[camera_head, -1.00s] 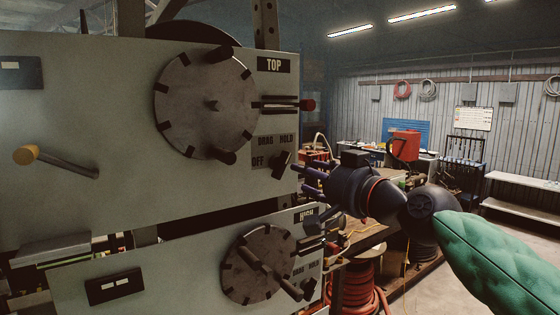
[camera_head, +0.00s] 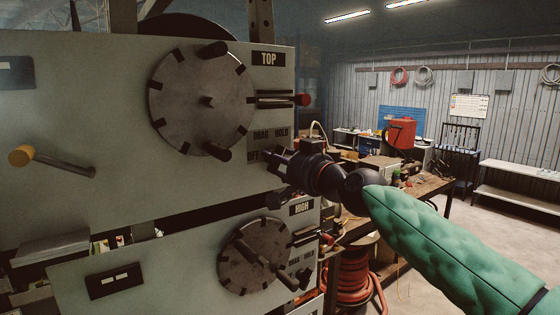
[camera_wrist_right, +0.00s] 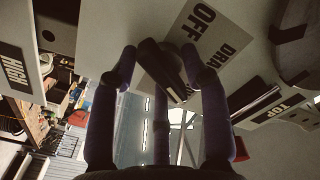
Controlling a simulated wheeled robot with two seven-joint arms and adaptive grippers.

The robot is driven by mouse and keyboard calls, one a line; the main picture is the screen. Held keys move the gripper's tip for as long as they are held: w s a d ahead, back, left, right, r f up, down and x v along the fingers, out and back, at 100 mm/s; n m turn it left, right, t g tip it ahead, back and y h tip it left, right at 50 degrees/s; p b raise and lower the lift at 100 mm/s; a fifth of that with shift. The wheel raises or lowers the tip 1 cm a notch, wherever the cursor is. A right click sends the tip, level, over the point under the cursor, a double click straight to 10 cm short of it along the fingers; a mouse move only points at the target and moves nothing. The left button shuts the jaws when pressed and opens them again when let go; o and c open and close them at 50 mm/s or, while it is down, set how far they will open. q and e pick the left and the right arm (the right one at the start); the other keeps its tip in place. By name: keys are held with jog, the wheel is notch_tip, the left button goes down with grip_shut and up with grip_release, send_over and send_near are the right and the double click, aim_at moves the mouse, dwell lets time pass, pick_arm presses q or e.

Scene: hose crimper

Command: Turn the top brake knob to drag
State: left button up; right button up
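The top brake knob (camera_wrist_right: 165,72) is a dark bar-shaped knob on the grey upper panel (camera_head: 85,130), beside its OFF / DRAG / HOLD label (camera_wrist_right: 205,45). In the head view my right gripper (camera_head: 278,170) is in front of the knob and hides it. In the right wrist view the knob stands between the spread fingers of my right gripper (camera_wrist_right: 158,62). The fingers are open, with gaps visible on both sides of the knob. Which mark the knob points to I cannot tell. My left gripper is not in view.
The large top wheel (camera_head: 202,98) and a red-tipped lever (camera_head: 302,99) sit above my right gripper. A lower panel carries a HIGH wheel (camera_head: 255,256) with its own knob (camera_head: 304,279). A yellow-tipped lever (camera_head: 22,156) is at left. A cluttered workbench (camera_head: 420,195) stands behind at right.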

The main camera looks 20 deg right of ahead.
jog(key=shift+s+a, duration=0.1)
jog(key=c, duration=0.7)
jog(key=shift+f+n+b, duration=0.15)
jog(key=shift+n+b, duration=0.85)
jog(key=shift+b, duration=0.1)
jog(key=n+b, duration=0.3)
jog(key=n, duration=0.1)
jog(key=n+b, duration=0.2)
jog(key=shift+r+n, duration=0.25)
jog(key=shift+n, duration=0.15)
jog(key=shift+r+n+b, duration=0.25)
jog(key=shift+n+b, duration=0.45)
jog(key=shift+n, duration=0.8)
jog(key=shift+s+r, duration=0.1)
jog(key=shift+r, duration=0.05)
